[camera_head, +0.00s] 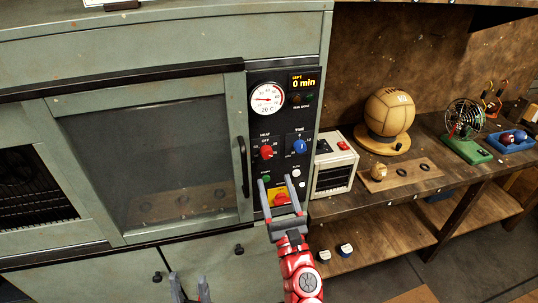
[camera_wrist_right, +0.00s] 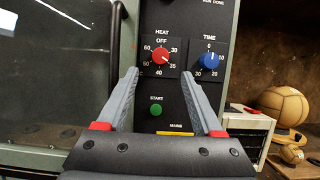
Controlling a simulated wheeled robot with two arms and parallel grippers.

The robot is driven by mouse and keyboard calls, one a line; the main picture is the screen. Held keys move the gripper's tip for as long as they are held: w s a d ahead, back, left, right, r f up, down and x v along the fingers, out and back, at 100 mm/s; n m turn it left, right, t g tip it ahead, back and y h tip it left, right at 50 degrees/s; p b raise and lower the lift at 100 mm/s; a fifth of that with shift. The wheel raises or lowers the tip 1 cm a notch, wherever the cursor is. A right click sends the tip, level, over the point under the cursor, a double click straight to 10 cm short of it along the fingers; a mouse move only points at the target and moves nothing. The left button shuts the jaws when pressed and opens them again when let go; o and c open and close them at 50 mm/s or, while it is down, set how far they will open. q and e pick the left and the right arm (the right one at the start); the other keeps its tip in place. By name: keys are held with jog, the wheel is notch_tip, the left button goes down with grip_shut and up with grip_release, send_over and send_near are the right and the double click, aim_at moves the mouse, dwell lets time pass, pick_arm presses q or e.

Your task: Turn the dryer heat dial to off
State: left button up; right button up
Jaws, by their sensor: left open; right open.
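The red heat dial (camera_head: 266,152) is on the dryer's black control panel (camera_head: 283,92), with OFF printed above it. In the right wrist view the heat dial (camera_wrist_right: 161,56) has numbers around it; its pointer seems to face lower right, away from OFF, but the exact mark is too small to read. My right gripper (camera_head: 275,180) is open and empty in front of the panel, below the heat dial. In its wrist view the fingertips (camera_wrist_right: 159,73) spread on either side, just below the dial. My left gripper (camera_head: 189,290) is open and empty, low at the bottom edge.
A blue time dial (camera_head: 299,146) sits right of the heat dial. A green start button (camera_wrist_right: 155,109) and a red knob on yellow (camera_head: 280,199) are below. The dryer door handle (camera_head: 243,166) stands out left of the panel. A small white box (camera_head: 334,165) stands right.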

aim_at(268, 156)
jog(key=p+x, duration=0.1)
jog(key=x, duration=0.6)
jog(key=shift+w, duration=0.15)
grip_shut()
